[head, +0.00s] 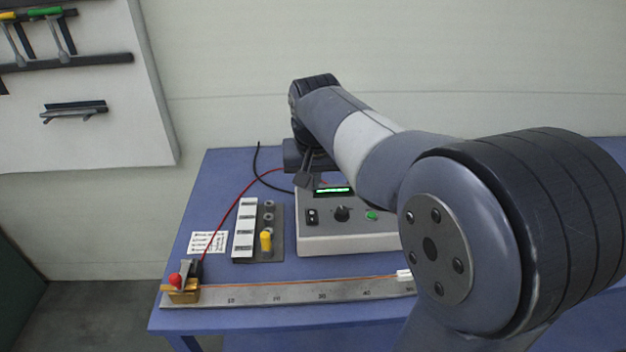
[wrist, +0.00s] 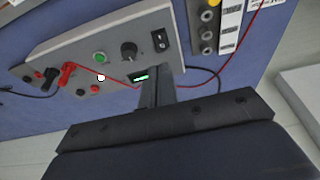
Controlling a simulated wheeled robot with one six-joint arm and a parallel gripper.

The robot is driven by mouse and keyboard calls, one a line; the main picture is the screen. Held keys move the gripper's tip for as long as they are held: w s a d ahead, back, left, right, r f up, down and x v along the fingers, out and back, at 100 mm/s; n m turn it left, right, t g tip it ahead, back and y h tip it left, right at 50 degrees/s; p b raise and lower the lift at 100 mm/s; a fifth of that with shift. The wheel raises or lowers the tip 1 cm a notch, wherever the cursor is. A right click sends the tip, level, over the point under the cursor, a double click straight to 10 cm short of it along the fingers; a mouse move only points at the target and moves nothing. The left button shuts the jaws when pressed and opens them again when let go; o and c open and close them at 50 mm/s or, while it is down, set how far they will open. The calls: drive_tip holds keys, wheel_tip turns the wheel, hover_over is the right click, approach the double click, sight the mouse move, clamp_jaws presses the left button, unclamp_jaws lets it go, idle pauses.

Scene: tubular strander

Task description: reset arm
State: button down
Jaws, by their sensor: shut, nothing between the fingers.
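My gripper (head: 304,181) hangs over the back of the blue table (head: 215,175), close to the instrument box (head: 345,242) with the lit green display. It is shut with nothing in it. In the wrist view my gripper (wrist: 158,75) reaches toward the box's panel near the green display (wrist: 140,78). My arm stretches from the right across the head view and hides the right part of the box and table. Whether the fingertips touch the box cannot be told.
A long ruler bar (head: 285,292) with a clamp (head: 182,290) and red knob lies along the front. A strip block (head: 244,230) with a yellow plug (head: 266,240) stands left of the box. Red cable (head: 233,205) and black cable cross the table. A tool board (head: 80,120) hangs left.

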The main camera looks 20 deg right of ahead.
drive_tip(key=shift+f, duration=0.1)
hover_over(312, 219)
wheel_tip(312, 219, down, 9)
drive_tip(key=shift+r, duration=0.1)
drive_tip(key=shift+f+g+b, duration=0.2)
drive_tip(key=shift+g+b, duration=0.1)
drive_tip(key=shift+b, duration=0.7)
drive_tip(key=v, duration=0.7)
drive_tip(key=shift+w+d, duration=0.1)
drive_tip(key=shift+f, duration=0.1)
